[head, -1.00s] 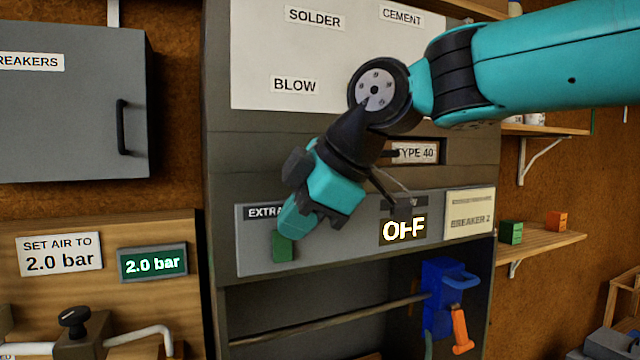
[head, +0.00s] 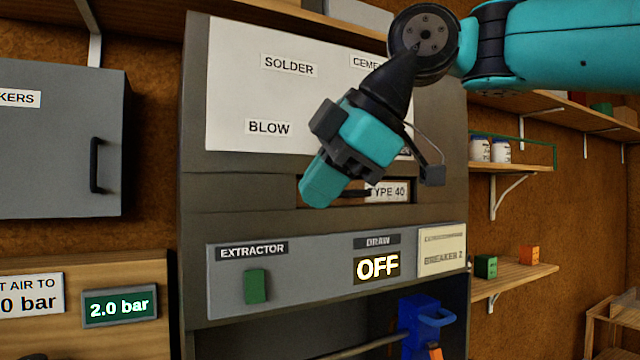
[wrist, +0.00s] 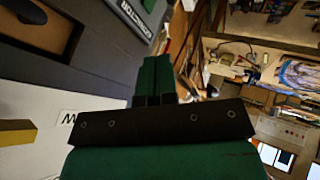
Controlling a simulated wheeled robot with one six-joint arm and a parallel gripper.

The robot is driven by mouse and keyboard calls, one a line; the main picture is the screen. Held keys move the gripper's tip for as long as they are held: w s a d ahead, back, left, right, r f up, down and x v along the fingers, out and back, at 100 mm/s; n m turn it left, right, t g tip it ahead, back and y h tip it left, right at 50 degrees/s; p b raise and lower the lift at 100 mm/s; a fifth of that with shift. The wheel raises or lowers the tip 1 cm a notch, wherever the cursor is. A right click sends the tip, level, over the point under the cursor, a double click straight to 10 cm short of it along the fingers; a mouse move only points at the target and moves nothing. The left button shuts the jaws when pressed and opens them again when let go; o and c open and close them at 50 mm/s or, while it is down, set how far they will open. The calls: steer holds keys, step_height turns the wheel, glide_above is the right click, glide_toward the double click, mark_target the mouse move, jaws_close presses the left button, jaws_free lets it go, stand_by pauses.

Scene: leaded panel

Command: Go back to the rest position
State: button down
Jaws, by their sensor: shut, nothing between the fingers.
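My gripper (head: 318,190) is a teal and black hand at the end of my teal arm. In the head view it is in front of the grey cabinet, just above the extractor panel (head: 330,278), with its tip pointing down and left. It is shut and empty. The tip covers part of the slot beside the "TYPE 40" label (head: 388,192). In the wrist view the closed fingers (wrist: 152,78) show dark green at the middle. The green extractor switch (head: 255,287) is below the gripper and apart from it. The draw display (head: 377,267) reads "OFF".
A grey box with a handle (head: 97,165) is on the wall at left. A green display (head: 119,306) reads 2.0 bar. Shelves at right hold white jars (head: 490,150), a green block (head: 486,267) and an orange block (head: 529,255). A blue tool (head: 425,325) is below the panel.

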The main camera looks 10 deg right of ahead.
steer(key=s+d+f+m+g+b, duration=0.1)
steer(key=s+f+m+b, duration=0.3)
steer(key=f, duration=0.9)
steer(key=s+d+f+m+g+h+b, duration=0.1)
steer(key=s+f, duration=0.5)
steer(key=f, duration=0.7)
steer(key=s+d+f+m+g+h+b, duration=0.1)
steer(key=s+d+f+m+b, duration=0.4)
steer(key=f, duration=0.8)
steer(key=s+m+g+b, duration=0.1)
steer(key=m, duration=0.1)
steer(key=shift+m+b, duration=0.3)
steer(key=shift+m, duration=0.1)
steer(key=shift+f, duration=0.1)
